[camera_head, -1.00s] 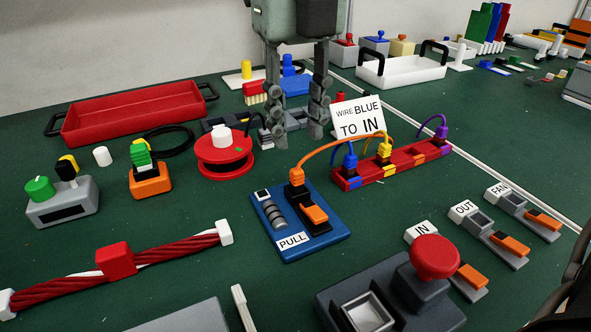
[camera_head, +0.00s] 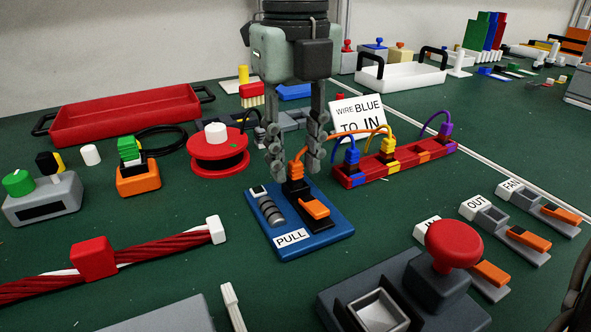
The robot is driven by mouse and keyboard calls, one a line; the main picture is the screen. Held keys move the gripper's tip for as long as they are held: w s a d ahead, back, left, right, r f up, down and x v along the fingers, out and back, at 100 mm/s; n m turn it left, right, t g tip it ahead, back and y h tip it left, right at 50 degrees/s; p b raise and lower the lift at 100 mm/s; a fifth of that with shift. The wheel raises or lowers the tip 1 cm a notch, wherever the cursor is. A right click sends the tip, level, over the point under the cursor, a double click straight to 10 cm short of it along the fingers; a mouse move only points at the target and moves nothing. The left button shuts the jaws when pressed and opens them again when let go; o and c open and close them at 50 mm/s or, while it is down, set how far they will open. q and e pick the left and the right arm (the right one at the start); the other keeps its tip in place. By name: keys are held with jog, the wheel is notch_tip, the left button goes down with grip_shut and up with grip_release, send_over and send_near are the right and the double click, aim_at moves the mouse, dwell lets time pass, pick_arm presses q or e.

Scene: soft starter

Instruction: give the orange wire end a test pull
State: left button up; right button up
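The orange wire end (camera_head: 296,170) stands upright in a black socket on the blue PULL board (camera_head: 335,237). An orange wire (camera_head: 340,136) arches from it to the right, behind a gripper finger, toward the red block (camera_head: 355,181). My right gripper (camera_head: 295,172) points down over the board. Its two grey fingers stand on the left and right of the orange wire end with gaps visible, so it is open. Whether a finger touches the wire end at its lower part I cannot tell. My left gripper is not in view.
Blue (camera_head: 351,152), yellow (camera_head: 388,146) and purple (camera_head: 445,129) wire ends stand in the red block close to the right. A WIRE BLUE TO IN card (camera_head: 357,116) stands behind. A red spool (camera_head: 217,160) is at left, and a red button (camera_head: 453,244) is in front right.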

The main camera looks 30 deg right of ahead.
jog(key=shift+c, duration=0.5)
grip_shut()
jog(key=shift+r+b, duration=0.2)
jog(key=shift+b, duration=0.7)
dwell(6.2)
